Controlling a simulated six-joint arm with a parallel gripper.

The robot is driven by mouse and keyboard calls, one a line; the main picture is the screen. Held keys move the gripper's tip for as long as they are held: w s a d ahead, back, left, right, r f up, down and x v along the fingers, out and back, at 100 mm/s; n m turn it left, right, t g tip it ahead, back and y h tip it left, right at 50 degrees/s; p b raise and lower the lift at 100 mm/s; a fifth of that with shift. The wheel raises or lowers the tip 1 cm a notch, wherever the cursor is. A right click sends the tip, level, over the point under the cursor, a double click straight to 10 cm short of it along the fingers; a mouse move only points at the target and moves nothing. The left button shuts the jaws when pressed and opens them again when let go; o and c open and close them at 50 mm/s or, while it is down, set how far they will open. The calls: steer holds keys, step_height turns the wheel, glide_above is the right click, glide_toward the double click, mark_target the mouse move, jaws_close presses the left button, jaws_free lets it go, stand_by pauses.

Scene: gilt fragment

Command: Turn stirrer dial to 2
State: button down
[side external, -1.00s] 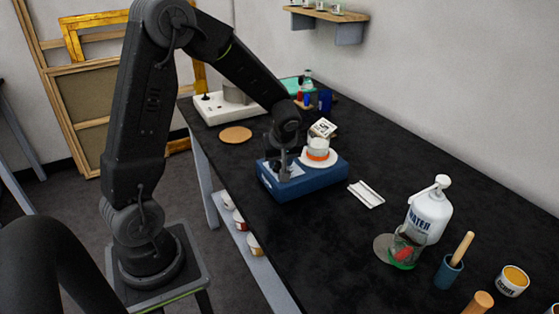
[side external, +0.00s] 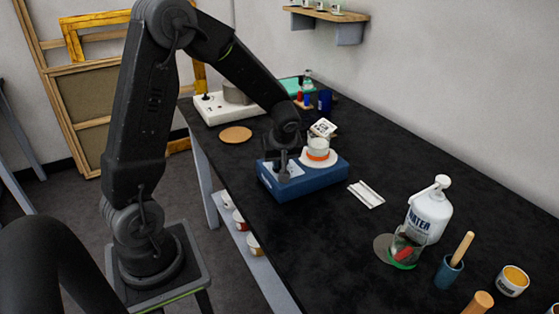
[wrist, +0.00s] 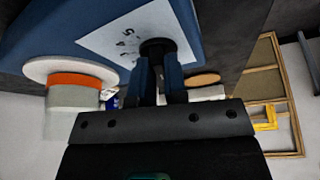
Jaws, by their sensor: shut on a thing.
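The blue stirrer (side external: 310,184) sits on the black bench. A white label plate with numbers (wrist: 112,44) surrounds its dark round dial (wrist: 157,46) in the wrist view. My gripper (wrist: 160,68) points at the stirrer's face with its two fingers shut on the dial; it also shows in the side view (side external: 281,168). The fingers hide part of the dial, and I cannot tell which number it points to. A glass beaker with an orange band (side external: 318,150) stands on the stirrer's white round top plate (side external: 318,162), beside my gripper.
Behind the stirrer are a cork disc (side external: 235,135), a white hotplate-like device (side external: 222,107) and small bottles. Bench space in front of the stirrer is narrow.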

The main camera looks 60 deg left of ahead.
steer(key=m+t, duration=0.1)
steer(key=m, duration=0.2)
steer(key=m+t+h, duration=0.1)
steer(key=m, duration=0.2)
steer(key=shift+s+f, duration=0.1)
steer(key=shift+s, duration=0.1)
steer(key=shift+a+m+t+h, duration=0.1)
steer(key=shift+m+t+h, duration=0.3)
steer(key=shift+m, duration=0.95)
steer(key=shift+m+t+h, duration=0.1)
steer(key=shift+m+h, duration=0.5)
steer(key=shift+m, duration=1.05)
steer(key=shift+s, duration=0.1)
steer(key=c, duration=1.2)
jaws_free()
steer(key=shift+f, duration=0.1)
steer(key=shift+o, duration=0.2)
